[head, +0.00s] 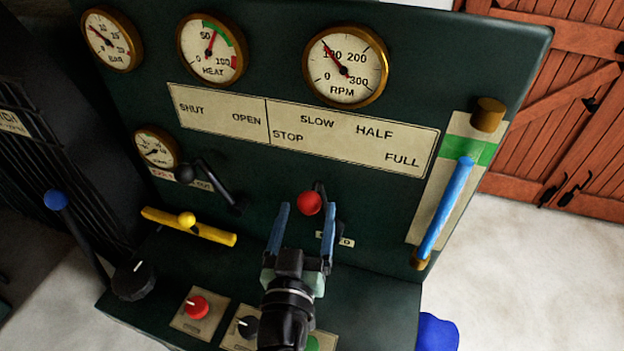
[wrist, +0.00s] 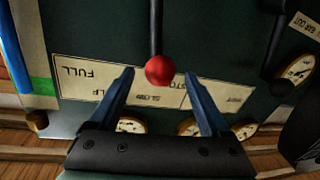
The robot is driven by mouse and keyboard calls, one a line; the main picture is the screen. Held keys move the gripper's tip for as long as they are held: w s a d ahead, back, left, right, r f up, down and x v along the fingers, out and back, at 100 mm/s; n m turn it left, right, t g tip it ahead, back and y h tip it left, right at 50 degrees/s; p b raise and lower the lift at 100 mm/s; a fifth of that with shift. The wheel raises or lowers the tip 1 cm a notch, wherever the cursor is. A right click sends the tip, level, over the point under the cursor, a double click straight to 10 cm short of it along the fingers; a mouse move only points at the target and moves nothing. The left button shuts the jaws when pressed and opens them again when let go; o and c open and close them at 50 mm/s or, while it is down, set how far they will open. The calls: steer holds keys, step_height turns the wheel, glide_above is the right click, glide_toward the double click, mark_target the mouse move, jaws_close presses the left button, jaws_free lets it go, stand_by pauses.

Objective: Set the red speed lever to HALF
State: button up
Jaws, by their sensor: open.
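The red speed lever has a round red knob (head: 309,203) on a dark rod, low on the dark green panel under the scale plate (head: 345,148). The plate reads STOP, SLOW, HALF and FULL from left to right. The knob looks nearest the STOP and SLOW side. My gripper (head: 307,210) is open, its blue fingers on either side of the knob. In the wrist view, the red knob (wrist: 159,70) shows between the fingertips (wrist: 159,76), with the plate upside down behind. Neither finger clearly touches it. The rod's lower end is partly hidden.
A black-handled lever (head: 212,187) and a yellow bar handle (head: 190,226) are left of my gripper. A blue sight tube (head: 446,205) stands at right. A red knob (head: 197,307) sits on the ledge below. The RPM gauge (head: 345,66) reads about 100.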

mark_target(312, 189)
steer(key=w, duration=0.2)
steer(key=w+p, duration=0.1)
steer(key=w, duration=0.1)
steer(key=w+d, duration=0.1)
steer(key=w, duration=0.1)
steer(key=shift+w, duration=0.2)
jaws_close()
stand_by(0.4)
